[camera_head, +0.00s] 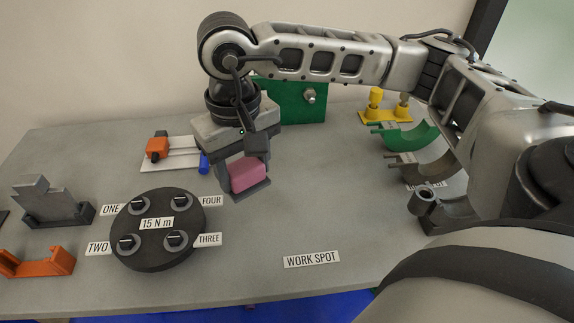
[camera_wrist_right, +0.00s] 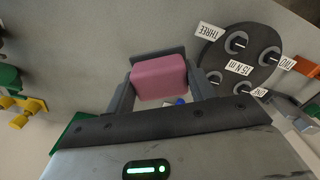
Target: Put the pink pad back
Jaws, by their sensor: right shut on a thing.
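The pink pad (camera_head: 246,175) is a small rounded block. My right gripper (camera_head: 247,182) is shut on it, to the right of the round black disc in the head view. In the right wrist view the pink pad (camera_wrist_right: 159,79) sits between the two fingers of the right gripper (camera_wrist_right: 158,85). I cannot tell whether the pad is clear of the table or touching it. My left gripper is not in view.
The black disc (camera_head: 157,249) with several bolts and labels is at left. A grey stand (camera_head: 45,201) and an orange bracket (camera_head: 37,263) are farther left. An orange clamp on a white plate (camera_head: 181,162) is behind. Green and grey half-rings are at right. The table around WORK SPOT (camera_head: 312,259) is clear.

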